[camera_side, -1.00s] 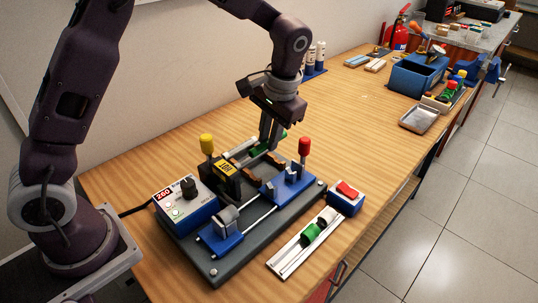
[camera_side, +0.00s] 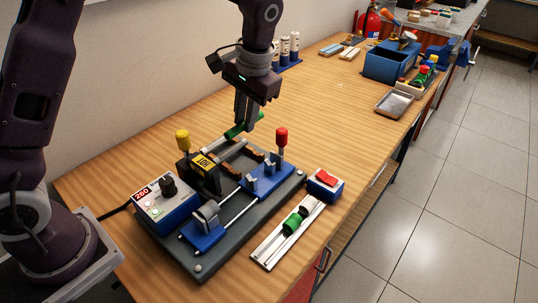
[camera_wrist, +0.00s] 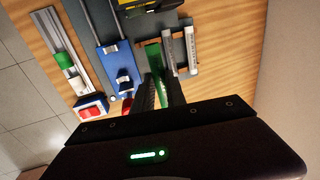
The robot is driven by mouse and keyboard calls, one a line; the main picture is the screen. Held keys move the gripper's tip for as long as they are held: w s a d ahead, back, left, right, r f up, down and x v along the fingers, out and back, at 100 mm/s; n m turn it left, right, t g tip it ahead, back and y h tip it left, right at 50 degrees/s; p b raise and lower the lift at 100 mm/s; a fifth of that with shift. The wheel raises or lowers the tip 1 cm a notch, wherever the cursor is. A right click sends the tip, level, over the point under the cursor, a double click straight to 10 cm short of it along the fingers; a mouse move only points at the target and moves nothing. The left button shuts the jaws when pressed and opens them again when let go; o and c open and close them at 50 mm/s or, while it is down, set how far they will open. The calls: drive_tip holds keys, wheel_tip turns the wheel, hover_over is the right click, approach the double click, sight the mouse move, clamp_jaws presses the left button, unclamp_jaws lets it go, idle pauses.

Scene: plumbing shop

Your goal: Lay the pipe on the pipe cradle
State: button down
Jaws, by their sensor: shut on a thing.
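The green pipe (camera_side: 232,133) is in my gripper (camera_side: 243,127), which is shut on it. It is held near the far side of the dark machine base, apparently just above it. In the wrist view the pipe (camera_wrist: 154,58) extends out from between the fingers (camera_wrist: 159,85). Any gap in height is hard to judge.
A blue carriage with a red knob (camera_side: 281,135), a yellow-knobbed black heater (camera_side: 183,139) and a control box (camera_side: 166,205) crowd the near side. A white rack (camera_side: 270,252) holds fittings, beside a red switch (camera_side: 327,177).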

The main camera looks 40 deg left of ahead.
drive_tip(key=shift+h, duration=0.3)
wheel_tip(320, 180, up, 5)
drive_tip(key=shift+r, duration=0.2)
drive_tip(key=s+d+h, duration=0.1)
drive_tip(key=s+d, duration=0.2)
drive_tip(key=d, duration=0.3)
drive_tip(key=h, duration=0.1)
approach(259, 181)
drive_tip(key=shift+f, duration=1.6)
drive_tip(key=c, duration=1.3)
unclamp_jaws()
